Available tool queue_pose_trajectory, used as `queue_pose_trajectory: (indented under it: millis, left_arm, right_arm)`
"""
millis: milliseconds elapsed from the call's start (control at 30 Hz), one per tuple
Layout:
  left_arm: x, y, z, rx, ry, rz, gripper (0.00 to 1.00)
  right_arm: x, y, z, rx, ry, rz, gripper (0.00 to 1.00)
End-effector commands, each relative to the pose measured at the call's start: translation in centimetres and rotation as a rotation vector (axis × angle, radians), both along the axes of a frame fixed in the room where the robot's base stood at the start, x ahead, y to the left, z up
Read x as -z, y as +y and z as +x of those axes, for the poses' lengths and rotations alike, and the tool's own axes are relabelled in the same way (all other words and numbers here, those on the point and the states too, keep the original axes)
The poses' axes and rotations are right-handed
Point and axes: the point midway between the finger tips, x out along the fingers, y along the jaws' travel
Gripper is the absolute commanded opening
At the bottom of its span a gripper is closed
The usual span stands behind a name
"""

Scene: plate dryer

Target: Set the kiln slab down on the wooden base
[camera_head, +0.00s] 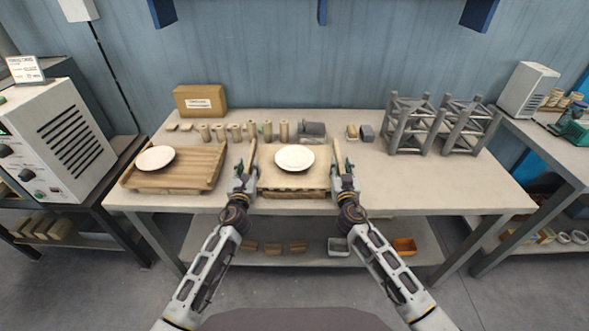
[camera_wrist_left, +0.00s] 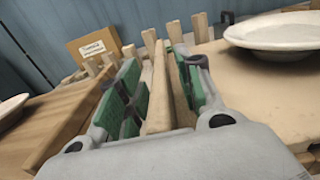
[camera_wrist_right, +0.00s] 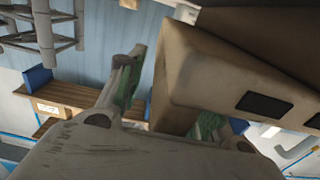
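The kiln slab (camera_head: 268,181) is a pale, flat board at the middle of the table with a raised rail along each side. A white plate (camera_head: 294,157) rests on it. The darker wooden base (camera_head: 293,195) shows directly under its front edge; I cannot tell whether they touch. My left gripper (camera_head: 245,171) has its green-padded fingers on both sides of the left rail (camera_wrist_left: 158,90). My right gripper (camera_head: 343,170) is at the right rail; in the right wrist view the slab's thick end (camera_wrist_right: 190,75) lies between its fingers, partly hiding one.
A wooden tray (camera_head: 205,182) with another white plate (camera_head: 156,158) stands on the left. Several small wooden posts (camera_head: 250,130) and a cardboard box (camera_head: 200,101) are behind. Grey metal frames (camera_head: 410,125) stand back right. The table's front right is clear.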

Motion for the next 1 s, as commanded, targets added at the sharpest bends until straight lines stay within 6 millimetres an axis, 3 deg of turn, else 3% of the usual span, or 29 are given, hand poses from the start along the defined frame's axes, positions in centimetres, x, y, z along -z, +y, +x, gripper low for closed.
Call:
queue_pose_trajectory:
  millis: [267,1000]
  left_arm:
    - [0.1,0.0,-1.3,0.000,0.001,0.001,0.36]
    - [0.1,0.2,-8.4,0.000,0.002,0.001,0.36]
  right_arm:
    - [0.0,0.0,0.0,-0.001,0.000,0.000,0.35]
    - [0.0,0.0,0.0,-0.001,0.000,0.000,0.35]
